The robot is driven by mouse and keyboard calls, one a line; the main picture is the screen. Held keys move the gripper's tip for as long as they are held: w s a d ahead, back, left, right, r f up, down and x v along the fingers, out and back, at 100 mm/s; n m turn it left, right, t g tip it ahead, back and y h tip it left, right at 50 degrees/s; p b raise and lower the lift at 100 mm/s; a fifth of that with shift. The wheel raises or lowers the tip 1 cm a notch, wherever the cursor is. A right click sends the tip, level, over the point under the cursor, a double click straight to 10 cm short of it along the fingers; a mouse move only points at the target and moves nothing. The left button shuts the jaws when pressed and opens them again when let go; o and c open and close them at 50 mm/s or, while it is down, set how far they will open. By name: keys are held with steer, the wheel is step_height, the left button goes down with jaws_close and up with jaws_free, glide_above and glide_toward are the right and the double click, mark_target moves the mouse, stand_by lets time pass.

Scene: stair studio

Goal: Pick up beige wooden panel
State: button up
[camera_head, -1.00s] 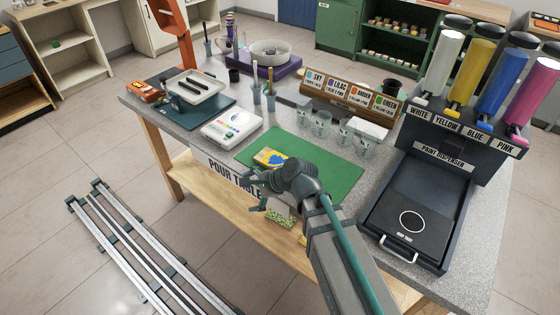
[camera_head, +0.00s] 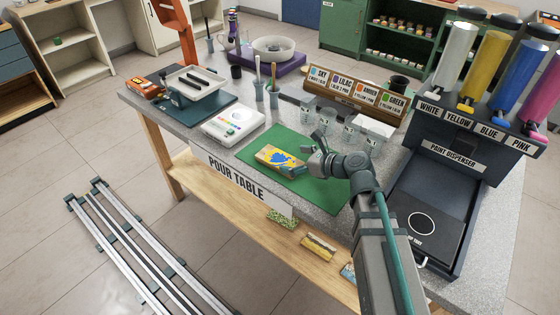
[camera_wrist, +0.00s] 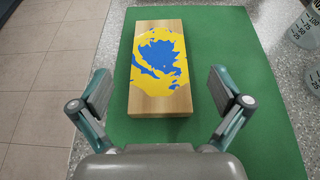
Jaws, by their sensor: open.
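The beige wooden panel (camera_head: 279,158) lies flat on a green mat (camera_head: 326,188) on the pour table. Its top carries yellow and blue paint, and bare wood shows along its edges. In the wrist view the panel (camera_wrist: 160,105) lies beyond and between my fingers, its near end about level with the fingertips. My gripper (camera_head: 312,158) is open and empty, just right of the panel in the head view. In the wrist view my gripper (camera_wrist: 161,92) has one finger on each side of the panel, with green mat showing between.
Clear cups (camera_head: 325,131) stand behind the mat. A white scale (camera_head: 232,126) sits to the left, and the dark paint dispenser (camera_head: 440,170) stands to the right. More painted panels (camera_head: 318,246) lie on the lower shelf. The mat around the panel is clear.

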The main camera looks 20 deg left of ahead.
mark_target(279, 159)
steer(key=shift+f+x, duration=0.2)
steer(key=shift+x, duration=1.15)
steer(key=shift+f+x, duration=0.15)
steer(key=shift+x, duration=1.15)
steer(key=shift+s+d, duration=0.1)
steer(key=c, duration=1.2)
steer(key=shift+r, duration=0.2)
